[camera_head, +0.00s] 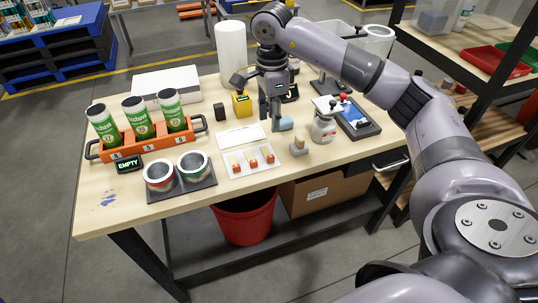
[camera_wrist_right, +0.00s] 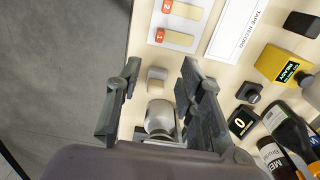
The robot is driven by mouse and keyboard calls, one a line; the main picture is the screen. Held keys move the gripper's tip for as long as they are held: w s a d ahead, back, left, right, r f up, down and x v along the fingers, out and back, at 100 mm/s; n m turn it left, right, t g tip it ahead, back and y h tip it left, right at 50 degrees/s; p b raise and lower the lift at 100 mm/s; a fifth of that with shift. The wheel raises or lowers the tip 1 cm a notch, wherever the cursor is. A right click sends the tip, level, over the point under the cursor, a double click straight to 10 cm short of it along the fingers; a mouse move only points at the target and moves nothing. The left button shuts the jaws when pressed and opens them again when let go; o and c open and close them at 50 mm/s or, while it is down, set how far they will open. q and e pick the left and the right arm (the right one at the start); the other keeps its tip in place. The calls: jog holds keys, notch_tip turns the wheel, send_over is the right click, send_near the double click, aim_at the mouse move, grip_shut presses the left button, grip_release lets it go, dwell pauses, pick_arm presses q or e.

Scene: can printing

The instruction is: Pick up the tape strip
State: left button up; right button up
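The tape strips are beige strips with red numbered tabs on a white card (camera_head: 236,170) near the table's front edge. In the wrist view, strip 1 (camera_wrist_right: 180,39) and strip 2 (camera_wrist_right: 187,11) show at the top, with the rest cut off by the frame. My right gripper (camera_head: 271,122) points down over the table, behind and right of the card. In the wrist view my right gripper (camera_wrist_right: 155,88) is open, fingers wide apart, and holds no strip. A small beige block (camera_wrist_right: 157,80) and a pale rounded object (camera_wrist_right: 160,118) show between its fingers. My left gripper is not in view.
A white tape record sheet (camera_head: 241,136) lies behind the card. An orange rack (camera_head: 127,153) of green cans and a dark tray (camera_head: 205,183) with two cans are to the left.

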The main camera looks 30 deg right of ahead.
jog(key=p, duration=0.2)
send_over(271, 156)
notch_tip(271, 156, down, 8)
jog(key=shift+w+d+f, duration=0.1)
jog(key=shift+f, duration=0.05)
notch_tip(271, 156, down, 5)
jog(key=p, duration=0.2)
jog(key=shift+p, duration=0.35)
jog(key=shift+f, duration=0.2)
jog(key=shift+c, duration=0.5)
grip_shut()
jog(key=shift+r, duration=0.1)
